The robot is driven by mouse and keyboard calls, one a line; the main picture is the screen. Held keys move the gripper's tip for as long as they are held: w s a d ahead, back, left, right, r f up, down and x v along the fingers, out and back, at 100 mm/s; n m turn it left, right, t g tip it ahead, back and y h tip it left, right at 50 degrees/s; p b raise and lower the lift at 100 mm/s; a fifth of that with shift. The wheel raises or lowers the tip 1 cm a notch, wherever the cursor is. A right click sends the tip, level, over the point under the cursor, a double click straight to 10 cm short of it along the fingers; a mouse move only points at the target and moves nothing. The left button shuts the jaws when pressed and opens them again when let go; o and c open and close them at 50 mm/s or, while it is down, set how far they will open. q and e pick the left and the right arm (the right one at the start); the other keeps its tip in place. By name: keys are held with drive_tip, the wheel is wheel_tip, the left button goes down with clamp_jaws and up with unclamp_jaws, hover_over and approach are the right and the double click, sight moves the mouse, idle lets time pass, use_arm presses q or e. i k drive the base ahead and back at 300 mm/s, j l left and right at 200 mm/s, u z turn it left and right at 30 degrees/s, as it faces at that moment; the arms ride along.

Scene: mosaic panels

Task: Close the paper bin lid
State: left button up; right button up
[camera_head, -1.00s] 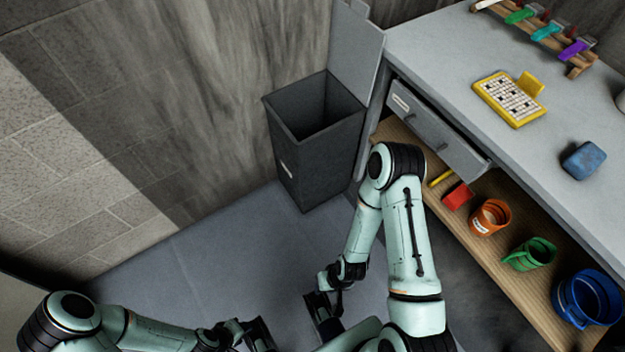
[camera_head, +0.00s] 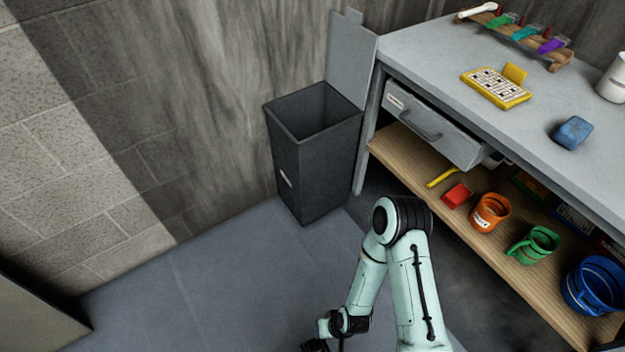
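The dark grey paper bin (camera_head: 317,171) stands on the floor against the wall, left of the workbench. Its lighter grey lid (camera_head: 351,62) is open, standing upright at the bin's right rear side, close to the bench end. The bin's opening is uncovered and its inside looks dark. My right arm shows at the bottom centre, in front of the bin and apart from it. My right gripper (camera_head: 316,346) is only partly in view at the bottom edge, and its fingers are cut off. My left gripper is out of view.
The workbench (camera_head: 423,58) on the right has a partly open drawer (camera_head: 432,124). Its lower wooden shelf (camera_head: 412,150) holds orange, green and blue cups. A yellow tile panel (camera_head: 496,86) and a blue block (camera_head: 572,132) lie on top. The floor left of my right arm is clear.

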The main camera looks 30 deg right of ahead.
sight(352, 48)
drive_tip(key=z, duration=1.25)
drive_tip(key=i+j+z, duration=0.25)
drive_tip(key=i, duration=0.2)
drive_tip(key=i+j+z, duration=0.25)
drive_tip(key=i, duration=0.2)
